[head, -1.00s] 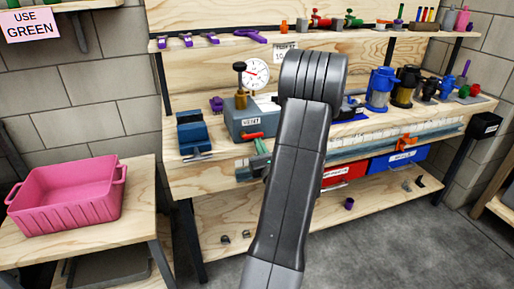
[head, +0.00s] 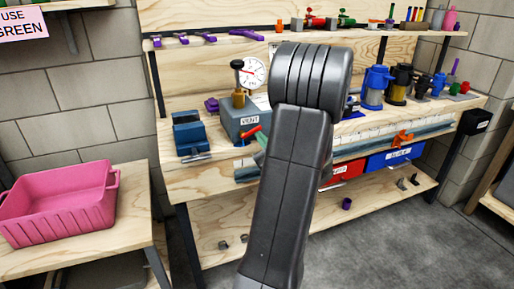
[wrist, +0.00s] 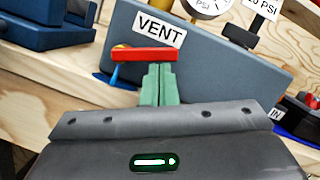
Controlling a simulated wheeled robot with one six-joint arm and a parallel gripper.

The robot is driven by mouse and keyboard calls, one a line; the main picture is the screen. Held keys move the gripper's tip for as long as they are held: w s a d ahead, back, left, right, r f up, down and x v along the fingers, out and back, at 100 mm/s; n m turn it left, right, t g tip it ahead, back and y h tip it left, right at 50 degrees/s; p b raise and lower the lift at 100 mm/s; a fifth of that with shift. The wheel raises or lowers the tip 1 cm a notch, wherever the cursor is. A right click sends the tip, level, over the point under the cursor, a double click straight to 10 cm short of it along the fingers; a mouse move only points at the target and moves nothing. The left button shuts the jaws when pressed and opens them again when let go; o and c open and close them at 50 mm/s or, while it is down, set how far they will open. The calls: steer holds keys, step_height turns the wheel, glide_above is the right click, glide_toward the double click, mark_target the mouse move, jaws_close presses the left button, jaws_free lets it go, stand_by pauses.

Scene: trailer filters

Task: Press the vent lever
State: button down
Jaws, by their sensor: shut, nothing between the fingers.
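The vent lever (head: 250,132) is a short red bar on the front of the blue-grey box marked VENT (head: 232,122). In the head view it slants up to the right. In the wrist view the lever (wrist: 146,54) lies below the VENT label, with an orange and blue part at its left end. My gripper (wrist: 158,72) has green fingers, shut together and empty, with tips right at the lever's lower edge toward its right end. I cannot tell whether they touch. In the head view my arm hides most of my gripper (head: 260,157).
A pressure gauge (head: 253,72) and a brass valve with a black knob (head: 238,85) stand on the box. A blue vise (head: 191,134) is to its left. Blue and black filter housings (head: 375,88) stand right. A pink crate (head: 60,205) sits on a side table.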

steer(key=r+n+b, duration=0.1)
steer(key=n+b, duration=0.1)
steer(key=n, duration=0.1)
steer(key=r+n+g+y+b, duration=0.1)
steer(key=n+b, duration=0.1)
steer(key=n, duration=0.1)
steer(key=a+r+n+g+b, duration=0.1)
steer(key=n+b, duration=0.2)
steer(key=n, duration=0.1)
steer(key=shift+s+r+y, duration=0.15)
steer(key=shift+r+y, duration=0.05)
steer(key=shift+y, duration=0.1)
steer(key=shift+r, duration=0.1)
steer(key=shift+d, duration=0.1)
